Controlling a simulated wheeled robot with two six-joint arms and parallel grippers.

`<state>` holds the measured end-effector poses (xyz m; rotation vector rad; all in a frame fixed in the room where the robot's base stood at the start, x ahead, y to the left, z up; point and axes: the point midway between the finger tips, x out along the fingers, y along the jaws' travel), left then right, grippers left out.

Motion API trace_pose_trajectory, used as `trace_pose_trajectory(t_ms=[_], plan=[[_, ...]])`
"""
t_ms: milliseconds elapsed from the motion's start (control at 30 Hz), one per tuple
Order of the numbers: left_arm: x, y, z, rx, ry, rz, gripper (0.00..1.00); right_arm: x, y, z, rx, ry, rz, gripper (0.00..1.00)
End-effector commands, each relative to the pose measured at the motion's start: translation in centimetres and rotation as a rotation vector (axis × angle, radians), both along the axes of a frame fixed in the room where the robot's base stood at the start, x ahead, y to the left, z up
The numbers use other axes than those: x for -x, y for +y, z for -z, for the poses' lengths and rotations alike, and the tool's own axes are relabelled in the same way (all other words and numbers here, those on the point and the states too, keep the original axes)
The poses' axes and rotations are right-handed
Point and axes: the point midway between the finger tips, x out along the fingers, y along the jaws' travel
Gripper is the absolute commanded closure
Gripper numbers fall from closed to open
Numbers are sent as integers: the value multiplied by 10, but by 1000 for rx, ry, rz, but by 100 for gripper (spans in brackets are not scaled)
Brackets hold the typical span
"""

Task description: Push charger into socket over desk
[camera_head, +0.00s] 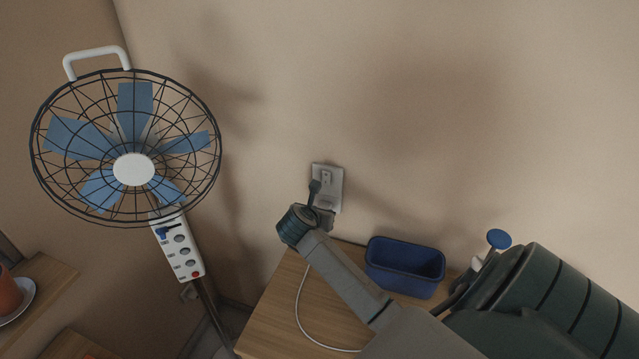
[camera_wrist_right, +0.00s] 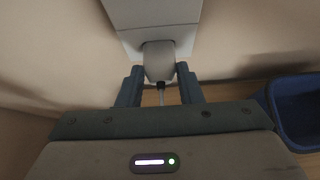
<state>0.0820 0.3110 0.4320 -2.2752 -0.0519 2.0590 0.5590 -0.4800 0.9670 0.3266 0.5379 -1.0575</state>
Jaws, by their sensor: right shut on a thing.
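The socket (camera_head: 333,179) is a pale plate on the wall above the wooden desk (camera_head: 262,318). My right gripper (camera_head: 320,205) is at the lower part of the plate, its arm coming in from the lower right. In the right wrist view the gripper (camera_wrist_right: 160,82) is shut on the charger (camera_wrist_right: 158,60), a pale grey block between its two dark fingers. The charger's front end is right up against the socket plate (camera_wrist_right: 155,14); I cannot tell how far its prongs are in. In the head view the charger is mostly hidden by the gripper. My left gripper is not in view.
A white cable (camera_head: 298,312) curves down across the desk. A blue bin (camera_head: 404,267) stands on the desk right of my wrist; it also shows in the wrist view (camera_wrist_right: 297,110). A standing fan (camera_head: 132,168) is at the left. A blue knob (camera_head: 498,239) shows behind my arm.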

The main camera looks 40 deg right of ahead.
Motion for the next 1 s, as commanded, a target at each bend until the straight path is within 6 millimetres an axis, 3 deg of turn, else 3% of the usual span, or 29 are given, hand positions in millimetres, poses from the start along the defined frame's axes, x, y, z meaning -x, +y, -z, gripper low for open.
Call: trace_pose_trajectory(t_ms=[167, 200, 300, 633, 1000], plan=[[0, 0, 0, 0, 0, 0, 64, -1, -3, 0, 0, 0, 0, 100], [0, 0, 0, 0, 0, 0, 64, -1, -2, 0, -1, 0, 0, 62], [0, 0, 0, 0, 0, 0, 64, -1, -2, 0, -1, 0, 0, 42], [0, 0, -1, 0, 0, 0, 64, 0, 0, 0, -1, 0, 0, 42], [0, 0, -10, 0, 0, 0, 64, 17, 32, 0, -3, 1, -1, 42]])
